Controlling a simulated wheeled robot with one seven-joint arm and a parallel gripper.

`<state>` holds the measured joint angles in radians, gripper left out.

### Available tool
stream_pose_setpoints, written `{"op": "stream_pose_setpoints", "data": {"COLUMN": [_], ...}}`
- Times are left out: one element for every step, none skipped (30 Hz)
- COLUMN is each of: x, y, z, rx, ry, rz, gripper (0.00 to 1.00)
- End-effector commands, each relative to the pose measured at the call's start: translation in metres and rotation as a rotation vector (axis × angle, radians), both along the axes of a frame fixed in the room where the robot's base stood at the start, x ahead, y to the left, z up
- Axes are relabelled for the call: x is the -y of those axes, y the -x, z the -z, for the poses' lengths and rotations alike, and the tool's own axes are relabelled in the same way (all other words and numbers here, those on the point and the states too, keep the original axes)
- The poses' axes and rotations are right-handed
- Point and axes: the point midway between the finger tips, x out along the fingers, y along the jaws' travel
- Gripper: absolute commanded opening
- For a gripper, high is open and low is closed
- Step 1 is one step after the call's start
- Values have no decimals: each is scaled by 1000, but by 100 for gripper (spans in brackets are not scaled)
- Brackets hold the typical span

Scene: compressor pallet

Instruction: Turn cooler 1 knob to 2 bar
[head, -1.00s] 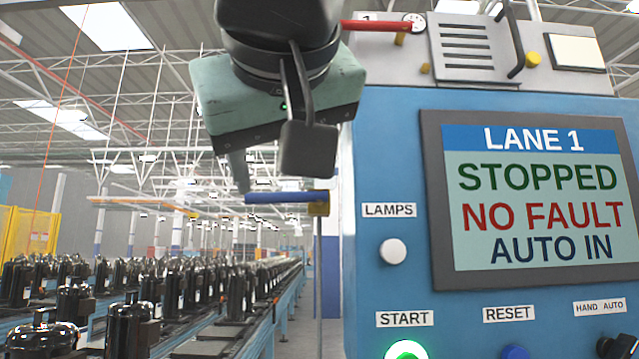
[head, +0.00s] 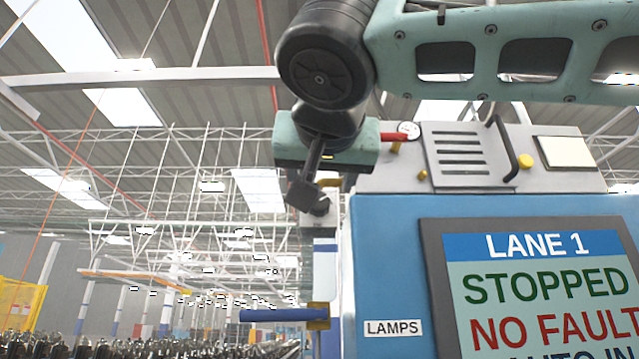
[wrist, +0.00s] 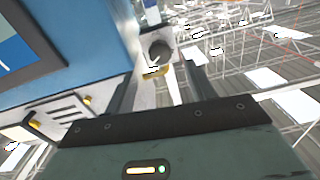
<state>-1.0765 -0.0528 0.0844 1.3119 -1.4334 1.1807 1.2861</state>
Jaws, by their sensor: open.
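A dark round knob (wrist: 160,51) with a light mark shows in the wrist view on a pale plate beside the blue cabinet. It lies between and beyond the fingertips of my gripper (wrist: 162,66), which is open; I see no contact. In the head view my gripper (head: 322,155) is at the cabinet's upper left edge, and its fingers are largely hidden. A dark round part (head: 320,206), probably the same knob, shows partly behind the gripper's camera bracket. No cooler label or bar scale can be read in either view.
The blue cabinet (head: 385,245) with its LANE 1 screen (head: 545,290) fills the right side. A blue-handled lever (head: 285,314) sticks out to the left below the gripper. A red handle (head: 393,137) and small gauge (head: 409,130) sit on top. Left of the gripper is open.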

Motion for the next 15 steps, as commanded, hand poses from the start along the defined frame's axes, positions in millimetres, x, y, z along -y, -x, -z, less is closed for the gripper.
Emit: {"op": "stream_pose_setpoints", "data": {"x": [1, 0, 0, 0, 0, 0, 0, 0, 0, 0, 0, 0, 0, 0, 0], "y": [-11, -17, -24, -29, -34, -40, -44, -47, -51, -53, -55, -58, -59, -60, -61], "z": [-4, -4, -4, -4, -3, -3, -3, -3, -3, -2, -2, -2, -1, -1, 0], "rx": [-1, -1, -1, -2, -2, -2, -1, -1, -1, 0, 0, 0, 0, 0, 0], "ry": [1, 2, 2, 2, 2, 2, 2, 2, 1, 1, 0, 0, 0, 0, 0], "rz": [3, 3, 3, 3, 3, 3, 2, 1, 2, 2, 1, 0, 0, 0, 0], "gripper": [55, 55, 55, 55, 55, 55, 55, 55, 55, 55, 55, 55, 55, 55, 55]}}
